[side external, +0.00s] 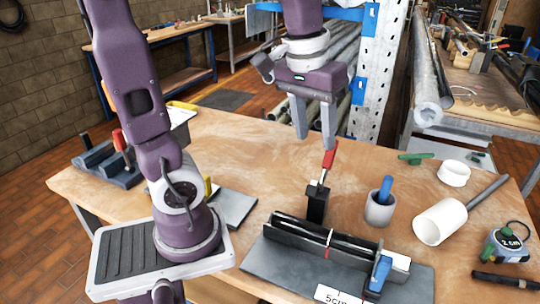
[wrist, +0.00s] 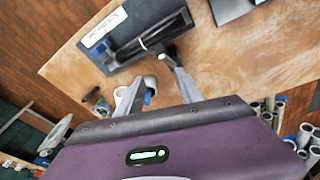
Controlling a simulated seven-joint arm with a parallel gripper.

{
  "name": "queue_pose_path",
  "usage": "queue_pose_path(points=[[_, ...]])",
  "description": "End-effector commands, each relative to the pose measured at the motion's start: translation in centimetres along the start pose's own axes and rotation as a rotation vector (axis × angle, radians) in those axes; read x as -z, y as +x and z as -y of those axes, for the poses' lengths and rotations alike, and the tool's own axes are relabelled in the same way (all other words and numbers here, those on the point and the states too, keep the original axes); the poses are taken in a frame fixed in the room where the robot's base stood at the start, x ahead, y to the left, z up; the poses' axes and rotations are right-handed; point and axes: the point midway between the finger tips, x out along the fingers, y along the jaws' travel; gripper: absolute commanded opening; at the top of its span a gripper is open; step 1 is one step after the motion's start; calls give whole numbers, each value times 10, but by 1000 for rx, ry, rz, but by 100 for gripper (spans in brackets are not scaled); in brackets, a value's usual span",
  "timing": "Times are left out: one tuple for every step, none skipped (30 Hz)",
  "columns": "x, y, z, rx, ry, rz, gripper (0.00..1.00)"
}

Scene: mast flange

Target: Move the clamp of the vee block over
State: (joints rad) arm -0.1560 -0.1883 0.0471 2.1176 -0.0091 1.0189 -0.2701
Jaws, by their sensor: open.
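The vee block (side external: 300,236) is a long dark trough on a grey plate (side external: 262,262), with a rod lying along it and a red mark near its middle. It also shows in the wrist view (wrist: 172,32). Its clamp (side external: 317,204) is a black post with a raised red handle (side external: 329,159), standing at the block's back side. In the wrist view the clamp is partly hidden near a finger. My gripper (side external: 314,140) is open and empty, pointing down, just above the handle. The fingertips show in the wrist view (wrist: 153,72); whether one touches the handle I cannot tell.
A blue-handled part (side external: 380,272) stands at the block's right end. A grey cup (side external: 380,211) with a blue tool, a white tube (side external: 438,222) and a tape measure (side external: 505,244) are to the right. Another red-handled fixture (side external: 108,162) is at the left. The tabletop behind the clamp is clear.

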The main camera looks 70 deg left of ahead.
Motion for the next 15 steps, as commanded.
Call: queue_pose_path(points=[[-12,-6,-2,-13,45,-28,44],[-20,-9,-2,-20,74,-46,44],[-30,-12,-3,-30,113,-68,44],[-37,-14,-3,-36,141,-84,44],[-44,-16,-3,-43,170,-102,44],[-54,-18,-3,-52,212,-127,44],[-62,-19,-3,-58,242,-146,44],[-69,-20,-2,-63,270,-163,44],[-78,-20,-2,-70,306,-184,44],[-84,-20,-1,-74,332,-200,44],[-89,-20,0,-77,353,-215,44],[-95,-20,1,-81,381,-231,44],[-99,-19,1,-84,398,-242,44],[-103,-19,2,-86,413,-253,44],[-106,-18,2,-88,430,-263,44]])
